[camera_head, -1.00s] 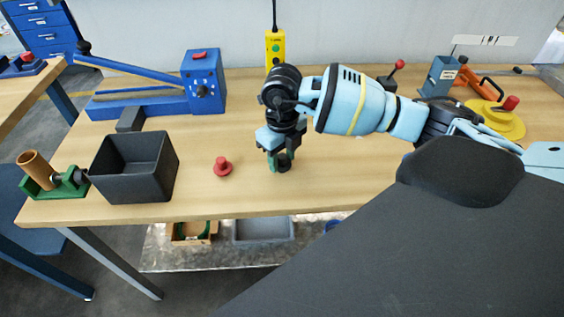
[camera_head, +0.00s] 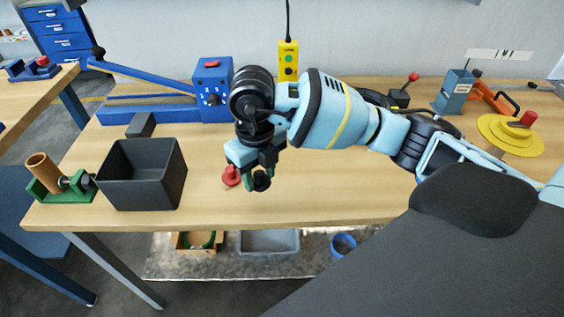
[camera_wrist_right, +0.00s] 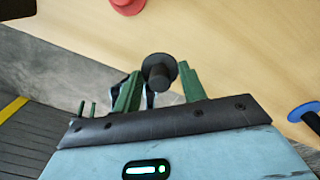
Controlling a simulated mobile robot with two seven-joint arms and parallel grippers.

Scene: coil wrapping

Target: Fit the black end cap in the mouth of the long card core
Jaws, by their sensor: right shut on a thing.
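My right gripper (camera_head: 255,180) is shut on the black end cap (camera_head: 261,181), held over the front part of the wooden bench. In the right wrist view the cap (camera_wrist_right: 158,70) sits between the green fingers (camera_wrist_right: 158,88), its round face showing. The long card core (camera_head: 42,170) is a brown tube at the bench's left front, tilted in a green holder (camera_head: 68,192). Its open mouth faces up and to the left. The gripper is well to the right of the core, with the dark bin between them. My left gripper is not in view.
The dark open bin (camera_head: 142,199) stands beside the core holder. A red cap (camera_head: 231,176) lies just left of my right gripper. A blue lever tool (camera_head: 211,90) stands behind. A yellow spool (camera_head: 507,133) is at the right. The bench middle is clear.

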